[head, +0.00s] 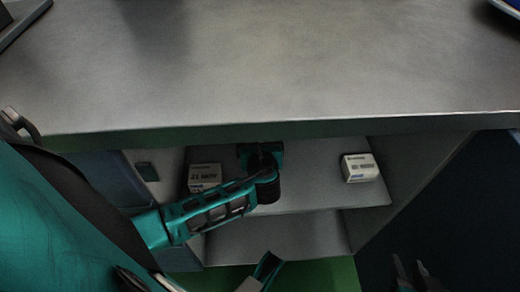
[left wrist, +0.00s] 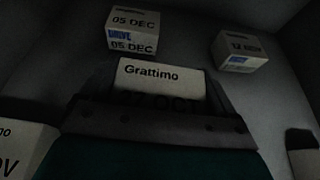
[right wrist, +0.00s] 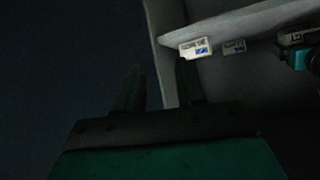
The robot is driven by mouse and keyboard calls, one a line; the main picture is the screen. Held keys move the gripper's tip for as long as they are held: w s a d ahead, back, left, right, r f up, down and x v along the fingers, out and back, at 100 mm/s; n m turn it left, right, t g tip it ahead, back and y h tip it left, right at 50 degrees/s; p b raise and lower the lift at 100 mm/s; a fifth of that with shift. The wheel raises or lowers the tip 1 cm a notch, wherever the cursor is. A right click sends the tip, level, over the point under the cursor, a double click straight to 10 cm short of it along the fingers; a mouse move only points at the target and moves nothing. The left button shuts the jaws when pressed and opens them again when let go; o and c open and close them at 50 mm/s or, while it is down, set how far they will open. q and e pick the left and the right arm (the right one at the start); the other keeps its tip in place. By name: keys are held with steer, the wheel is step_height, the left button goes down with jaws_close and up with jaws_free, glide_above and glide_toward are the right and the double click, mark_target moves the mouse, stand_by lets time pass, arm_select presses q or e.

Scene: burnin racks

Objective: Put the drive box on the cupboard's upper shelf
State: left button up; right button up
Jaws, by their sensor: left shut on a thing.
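My left gripper (head: 262,160) reaches into the open cupboard (head: 408,180) at its upper shelf (head: 310,190). In the left wrist view its jaws (left wrist: 155,105) are shut on a white drive box (left wrist: 160,78) marked Grattimo, with a date that looks like 17 OCT. The head view hides this box behind the gripper. I cannot tell whether it touches the shelf. My right gripper (head: 412,275) is outside the cupboard, low at the right. In the right wrist view its fingers (right wrist: 160,88) stand apart with nothing between them.
The counter top (head: 260,70) overhangs the shelf. A lower level (head: 275,238) looks empty.

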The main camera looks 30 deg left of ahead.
arm_select(q)
step_height(320, 180, down, 3)
steer(key=shift+r+b, duration=0.1)
steer(key=shift+b, duration=0.65)
steer(key=shift+f, duration=0.4)
steer(key=shift+r, duration=0.1)
arm_select(e)
steer(key=shift+w+a+f, duration=0.1)
steer(key=shift+w+a, duration=0.3)
steer(key=shift+a, duration=0.15)
arm_select(q)
steer(key=o, duration=0.8)
steer(key=shift+c, duration=0.2)
arm_select(e)
steer(key=shift+d+f, duration=0.15)
steer(key=shift+s, duration=0.1)
